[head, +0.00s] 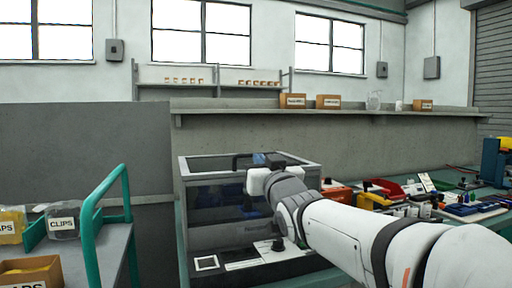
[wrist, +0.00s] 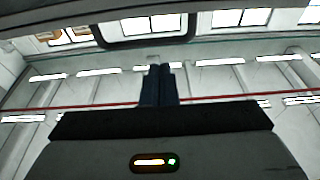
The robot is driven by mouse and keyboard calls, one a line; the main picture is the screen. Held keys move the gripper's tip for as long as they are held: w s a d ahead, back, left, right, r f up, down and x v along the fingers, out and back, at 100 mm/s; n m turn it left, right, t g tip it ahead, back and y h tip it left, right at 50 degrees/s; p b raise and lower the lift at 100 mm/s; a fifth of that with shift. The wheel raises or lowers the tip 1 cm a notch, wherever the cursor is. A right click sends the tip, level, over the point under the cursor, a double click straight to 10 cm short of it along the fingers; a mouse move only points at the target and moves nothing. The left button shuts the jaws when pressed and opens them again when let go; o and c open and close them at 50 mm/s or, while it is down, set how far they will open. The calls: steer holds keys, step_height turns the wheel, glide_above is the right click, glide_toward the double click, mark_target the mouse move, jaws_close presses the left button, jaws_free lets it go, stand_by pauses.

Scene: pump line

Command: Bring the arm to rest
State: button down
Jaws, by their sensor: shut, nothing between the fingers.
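My white arm reaches in from the lower right of the head view, and its wrist is in front of the grey machine with a dark window (head: 215,215). My gripper (wrist: 159,70) shows in the wrist view as two dark blue fingers side by side, closed together with nothing between them. Behind the fingers, the wrist view shows the ceiling, lamps and windows. In the head view the fingers are small and hard to make out near the machine's top.
The bench on the right holds a red bin (head: 384,187), an orange box (head: 336,196) and several small parts. A trolley with a green rail (head: 90,220) and a clips bin (head: 62,222) stands at the left. A wall shelf (head: 330,111) with boxes runs behind.

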steer(key=s+d+f+m+g+h+p, duration=0.1)
steer(key=s+d+f+g+h+p, duration=0.3)
steer(key=p, duration=0.6)
steer(key=s+d+f+m+g+h+p, duration=0.1)
steer(key=s+d+m+g+h+p, duration=0.1)
steer(key=s+d+g+p, duration=0.85)
steer(key=s+g+p, duration=0.2)
steer(key=s+p, duration=0.9)
steer(key=shift+s+m+h, duration=0.3)
steer(key=shift+s+h, duration=0.1)
steer(key=shift+s, duration=0.6)
steer(key=c, duration=2.2)
jaws_free()
steer(key=shift+g, duration=0.25)
